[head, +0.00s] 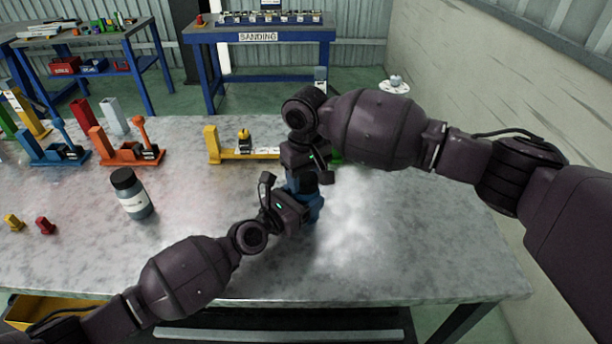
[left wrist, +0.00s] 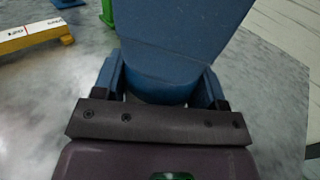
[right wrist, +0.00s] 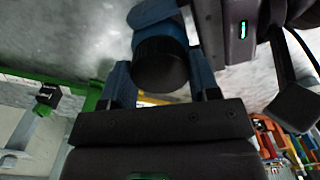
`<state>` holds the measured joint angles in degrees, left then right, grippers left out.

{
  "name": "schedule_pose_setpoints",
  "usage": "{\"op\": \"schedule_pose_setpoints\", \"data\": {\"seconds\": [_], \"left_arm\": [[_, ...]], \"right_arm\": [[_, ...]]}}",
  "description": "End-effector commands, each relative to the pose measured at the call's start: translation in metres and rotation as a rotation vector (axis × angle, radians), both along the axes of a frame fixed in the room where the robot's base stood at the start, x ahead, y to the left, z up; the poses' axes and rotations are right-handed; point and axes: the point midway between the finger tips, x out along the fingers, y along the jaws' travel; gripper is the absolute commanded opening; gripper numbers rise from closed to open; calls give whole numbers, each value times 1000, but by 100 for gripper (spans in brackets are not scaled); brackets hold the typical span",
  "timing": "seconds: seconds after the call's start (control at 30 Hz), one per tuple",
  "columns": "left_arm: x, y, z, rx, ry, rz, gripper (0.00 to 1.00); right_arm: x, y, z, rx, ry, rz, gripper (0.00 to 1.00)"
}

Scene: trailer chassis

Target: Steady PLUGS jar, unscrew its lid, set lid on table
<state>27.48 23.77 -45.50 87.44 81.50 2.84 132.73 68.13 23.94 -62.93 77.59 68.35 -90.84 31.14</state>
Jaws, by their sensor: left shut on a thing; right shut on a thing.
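A blue jar (right wrist: 153,12) with a black ribbed lid (right wrist: 160,65) shows between both hands in the right wrist view. Its label is not readable. My right gripper (head: 306,182) comes from above, its blue fingers on either side of the black lid, shut on it. My left gripper (head: 310,207) comes from the lower left and is shut on the jar's body below the lid. In the left wrist view a large blue surface (left wrist: 185,40) fills the space between and above the fingers. In the head view the grippers and arms mostly hide the jar.
A dark jar with a black lid and white label (head: 132,193) stands on the grey metal table (head: 400,240) to the left. Orange (head: 125,150), blue and yellow (head: 245,152) fixtures stand along the back. Small yellow and red pieces lie far left. The table's front right is clear.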

Motion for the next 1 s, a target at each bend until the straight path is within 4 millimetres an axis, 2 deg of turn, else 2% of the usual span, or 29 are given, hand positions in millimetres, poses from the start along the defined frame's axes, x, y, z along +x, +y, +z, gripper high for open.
{"op": "schedule_pose_setpoints", "data": {"seconds": [1.0], "left_arm": [[0, 0, 0, 1, 1, 1, 0]], "right_arm": [[0, 0, 1, -2, 0, 1464, 27]]}}
